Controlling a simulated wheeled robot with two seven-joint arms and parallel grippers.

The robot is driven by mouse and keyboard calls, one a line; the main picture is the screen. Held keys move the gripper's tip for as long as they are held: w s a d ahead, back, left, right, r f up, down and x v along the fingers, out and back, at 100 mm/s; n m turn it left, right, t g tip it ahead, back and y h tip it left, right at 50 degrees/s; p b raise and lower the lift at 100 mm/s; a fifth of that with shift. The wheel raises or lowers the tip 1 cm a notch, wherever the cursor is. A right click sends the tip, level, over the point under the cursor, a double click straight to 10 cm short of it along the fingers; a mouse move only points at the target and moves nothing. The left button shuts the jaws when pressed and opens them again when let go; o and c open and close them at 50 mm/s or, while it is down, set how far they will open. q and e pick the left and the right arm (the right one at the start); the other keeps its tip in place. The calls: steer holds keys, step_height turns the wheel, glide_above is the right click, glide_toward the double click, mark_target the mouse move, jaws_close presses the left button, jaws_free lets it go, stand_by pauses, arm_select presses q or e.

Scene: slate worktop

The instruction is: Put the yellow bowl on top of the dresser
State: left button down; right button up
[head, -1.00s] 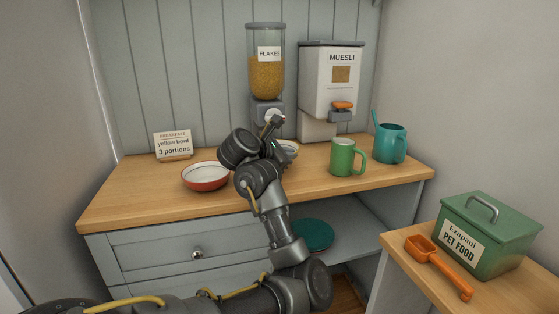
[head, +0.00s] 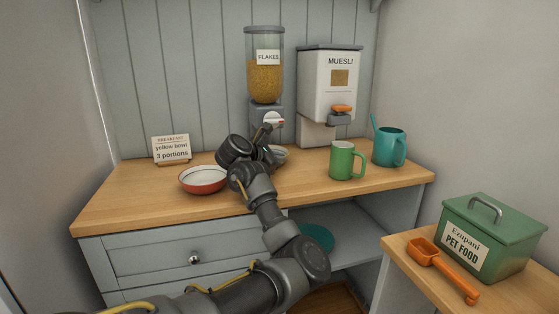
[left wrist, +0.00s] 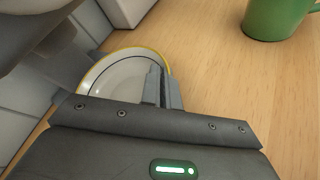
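The yellow bowl (head: 281,155) stands on the wooden worktop under the flakes dispenser, mostly hidden behind my left arm in the head view. The left wrist view shows its yellow rim and pale inside with a dark ring (left wrist: 117,77); no flakes show in the visible part. My right gripper is out of view.
A red bowl (head: 203,180) and a card (head: 171,149) reading "yellow bowl 3 portions" are left. The flakes dispenser (head: 266,80), muesli dispenser (head: 328,85), green mug (head: 346,161) and teal can (head: 388,147) stand behind and right. A pet food box (head: 490,238) and orange scoop (head: 440,267) are on the lower-right surface.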

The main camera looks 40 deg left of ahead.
arm_select(q)
steer(key=c, duration=2)
jaws_free()
steer(key=shift+c, duration=0.2)
steer(key=o, duration=0.4)
